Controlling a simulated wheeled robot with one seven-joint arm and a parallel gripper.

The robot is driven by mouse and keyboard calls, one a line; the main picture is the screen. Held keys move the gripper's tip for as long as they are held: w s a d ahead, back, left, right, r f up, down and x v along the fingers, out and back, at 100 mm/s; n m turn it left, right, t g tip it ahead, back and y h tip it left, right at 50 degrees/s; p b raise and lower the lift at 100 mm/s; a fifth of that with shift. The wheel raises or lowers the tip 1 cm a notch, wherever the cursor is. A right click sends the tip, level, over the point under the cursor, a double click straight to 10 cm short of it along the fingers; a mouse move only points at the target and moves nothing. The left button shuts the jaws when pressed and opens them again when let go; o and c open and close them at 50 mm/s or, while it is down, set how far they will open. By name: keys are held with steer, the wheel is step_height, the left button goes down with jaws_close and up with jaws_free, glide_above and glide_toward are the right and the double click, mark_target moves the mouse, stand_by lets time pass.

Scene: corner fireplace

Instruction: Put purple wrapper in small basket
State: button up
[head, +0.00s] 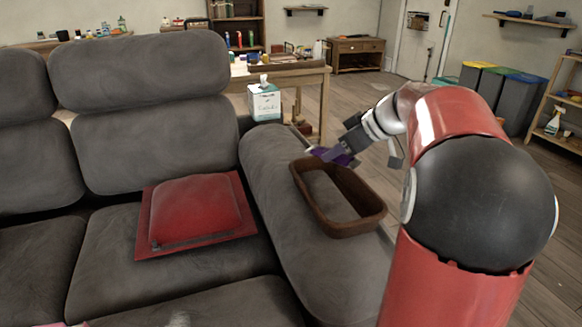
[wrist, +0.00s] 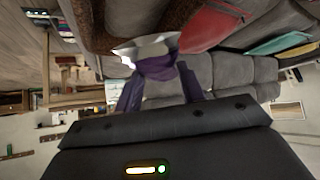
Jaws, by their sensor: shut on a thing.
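The purple wrapper (head: 338,156) is held at the tip of my gripper (head: 330,152), just above the far end of the small basket. In the wrist view the wrapper (wrist: 158,68) shows as crumpled purple with a pale silvery part, between the fingers. My gripper is shut on it. The small basket (head: 352,228) is brown, oblong and open-topped, and sits on the grey sofa armrest. Its visible inside looks empty. The fingertips are partly hidden by the wrapper.
A red cushion (head: 195,212) lies on the sofa seat to the left. A tissue box (head: 264,102) stands beyond the armrest, near a wooden table (head: 300,76). Several bins (head: 485,88) stand at the back right. Bare floor lies right of the sofa.

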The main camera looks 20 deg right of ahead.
steer(key=shift+d+r, duration=0.1)
steer(key=shift+d, duration=0.3)
steer(key=shift+f+b, duration=1.25)
steer(key=shift+f, duration=1.7)
steer(key=o, duration=1.3)
steer(key=shift+c, duration=0.2)
